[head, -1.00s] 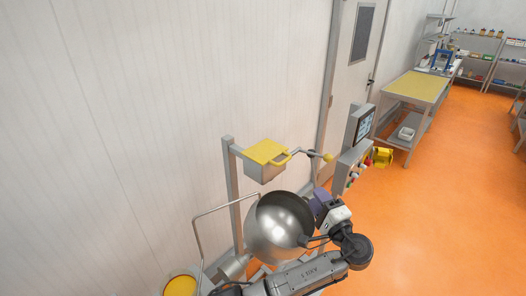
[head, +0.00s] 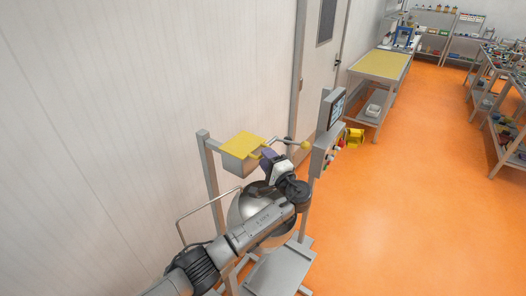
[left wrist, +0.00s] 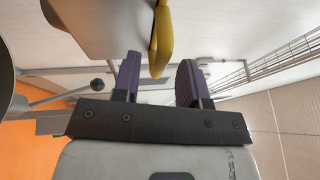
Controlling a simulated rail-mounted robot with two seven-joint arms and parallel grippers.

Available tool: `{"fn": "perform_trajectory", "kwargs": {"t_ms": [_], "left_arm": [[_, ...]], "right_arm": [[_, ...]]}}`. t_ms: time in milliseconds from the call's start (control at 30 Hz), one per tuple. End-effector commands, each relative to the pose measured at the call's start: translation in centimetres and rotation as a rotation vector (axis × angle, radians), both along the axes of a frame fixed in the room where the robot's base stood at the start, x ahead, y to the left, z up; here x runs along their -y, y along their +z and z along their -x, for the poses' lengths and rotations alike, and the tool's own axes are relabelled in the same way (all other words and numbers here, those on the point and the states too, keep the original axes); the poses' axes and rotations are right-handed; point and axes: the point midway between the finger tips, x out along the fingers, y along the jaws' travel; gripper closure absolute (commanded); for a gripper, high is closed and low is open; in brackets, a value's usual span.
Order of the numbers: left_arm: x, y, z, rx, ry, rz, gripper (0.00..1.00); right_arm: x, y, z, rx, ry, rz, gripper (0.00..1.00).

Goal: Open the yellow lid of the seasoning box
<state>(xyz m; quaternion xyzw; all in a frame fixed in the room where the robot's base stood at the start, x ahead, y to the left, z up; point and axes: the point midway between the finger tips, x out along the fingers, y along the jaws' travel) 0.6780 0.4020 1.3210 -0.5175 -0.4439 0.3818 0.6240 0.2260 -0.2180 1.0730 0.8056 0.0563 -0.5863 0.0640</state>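The seasoning box (head: 237,164) is a grey box on a metal frame, with a flat yellow lid (head: 241,145) lying shut on top. The purple fingers are apart, with clear space on either side of the handle. In the head view my left gripper (head: 269,158) is at the front right edge of the lid and hides most of the handle. My right gripper is in neither view.
A round steel bowl (head: 238,212) hangs below the box, partly behind my left arm.

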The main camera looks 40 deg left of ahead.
Motion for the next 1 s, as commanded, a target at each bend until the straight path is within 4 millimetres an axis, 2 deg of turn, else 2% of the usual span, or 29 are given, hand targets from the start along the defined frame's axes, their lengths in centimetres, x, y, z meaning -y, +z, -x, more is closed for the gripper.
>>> {"fn": "perform_trajectory", "kwargs": {"t_ms": [233,633,1000], "left_arm": [[-2.0,0.4,-0.7,0.000,0.001,-0.001,0.60],[-2.3,0.4,-0.8,0.000,0.000,0.000,0.60],[-2.3,0.4,-0.8,-0.001,0.000,-0.001,0.95]], "right_arm": [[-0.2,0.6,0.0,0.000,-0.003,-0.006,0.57],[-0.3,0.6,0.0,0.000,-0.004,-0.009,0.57],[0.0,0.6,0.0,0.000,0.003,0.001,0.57]]}}
